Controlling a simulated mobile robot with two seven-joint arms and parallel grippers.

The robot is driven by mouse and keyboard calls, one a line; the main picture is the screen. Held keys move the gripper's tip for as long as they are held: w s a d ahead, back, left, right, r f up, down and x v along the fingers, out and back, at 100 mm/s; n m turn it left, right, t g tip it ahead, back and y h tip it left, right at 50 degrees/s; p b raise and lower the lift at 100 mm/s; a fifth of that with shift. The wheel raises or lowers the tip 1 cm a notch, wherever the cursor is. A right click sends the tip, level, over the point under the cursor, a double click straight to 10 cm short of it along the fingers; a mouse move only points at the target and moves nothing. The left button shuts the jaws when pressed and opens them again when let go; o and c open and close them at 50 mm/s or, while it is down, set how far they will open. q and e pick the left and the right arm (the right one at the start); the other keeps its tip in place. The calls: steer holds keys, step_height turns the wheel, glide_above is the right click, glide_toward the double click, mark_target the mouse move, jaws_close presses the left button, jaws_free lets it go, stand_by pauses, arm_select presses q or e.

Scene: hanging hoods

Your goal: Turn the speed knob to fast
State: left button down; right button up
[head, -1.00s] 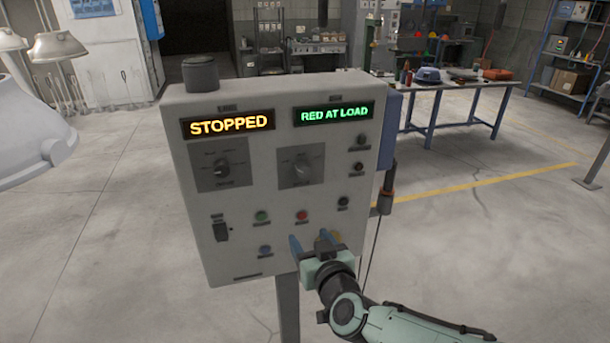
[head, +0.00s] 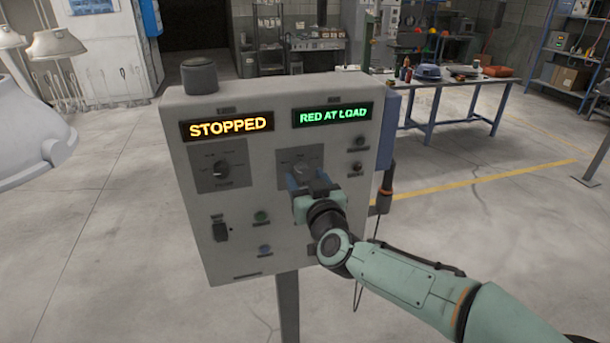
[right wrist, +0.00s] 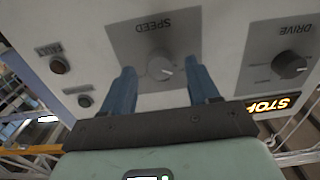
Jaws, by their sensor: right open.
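The grey control box (head: 235,268) stands on a post in the middle of the head view. In the right wrist view, upside down, the grey speed knob (right wrist: 160,68) sits on a dark plate lettered SPEED (right wrist: 152,25). My right gripper (right wrist: 163,82) is open, with one blue finger on either side of the knob in that picture; I cannot tell whether they touch it. In the head view my right gripper (head: 305,182) covers most of the speed plate (head: 290,157). The left gripper is in neither view.
The drive knob (head: 221,171) is left of the speed plate. Displays read STOPPED (head: 228,127) and RED AT LOAD (head: 333,114). Buttons and a switch (head: 221,229) lie lower on the panel. White hoods (head: 30,130) hang at the left. A blue-legged table (head: 450,92) stands behind.

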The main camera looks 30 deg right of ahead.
steer(key=shift+x, duration=0.8)
steer(key=shift+s, duration=0.1)
steer(key=c, duration=1)
steer(key=shift+c, duration=0.2)
